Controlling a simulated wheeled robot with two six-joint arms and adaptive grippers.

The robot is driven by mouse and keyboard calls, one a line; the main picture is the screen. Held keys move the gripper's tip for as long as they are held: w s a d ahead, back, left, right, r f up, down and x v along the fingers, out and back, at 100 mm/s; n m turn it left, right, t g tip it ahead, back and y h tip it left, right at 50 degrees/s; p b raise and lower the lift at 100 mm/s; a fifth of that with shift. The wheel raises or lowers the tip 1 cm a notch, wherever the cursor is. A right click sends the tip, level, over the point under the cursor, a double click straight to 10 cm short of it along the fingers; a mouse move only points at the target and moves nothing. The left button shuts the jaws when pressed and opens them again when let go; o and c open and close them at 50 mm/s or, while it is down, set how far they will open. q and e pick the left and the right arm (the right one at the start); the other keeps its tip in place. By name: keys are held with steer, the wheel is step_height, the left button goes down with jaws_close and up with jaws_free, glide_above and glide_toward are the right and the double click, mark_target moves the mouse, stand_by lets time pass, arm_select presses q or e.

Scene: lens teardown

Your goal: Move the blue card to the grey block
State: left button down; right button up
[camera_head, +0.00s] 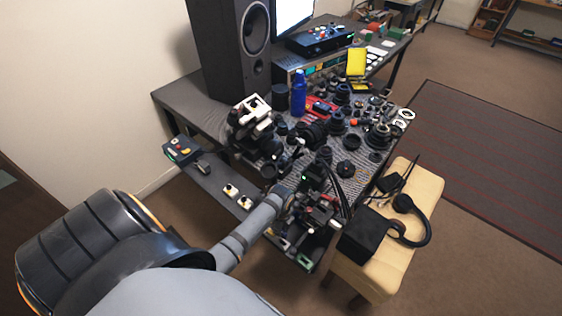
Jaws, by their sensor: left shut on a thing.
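My left arm reaches in from the lower left over the front of the cluttered bench. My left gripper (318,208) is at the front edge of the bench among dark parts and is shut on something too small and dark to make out. I cannot make out a blue card in this view; the gripper and the clutter may hide it. I cannot pick out the grey block with certainty either. My right gripper is not in view.
A black speaker (232,45), a blue bottle (298,92) and a yellow panel (356,62) stand toward the back of the bench. Several lens parts crowd it. A cream padded stool (412,190) with a black strap is at the right.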

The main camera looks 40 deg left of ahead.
arm_select(q)
step_height(320, 180, down, 4)
steer(key=b, duration=0.4)
steer(key=shift+f, duration=0.6)
stand_by(0.8)
steer(key=shift+p, duration=0.55)
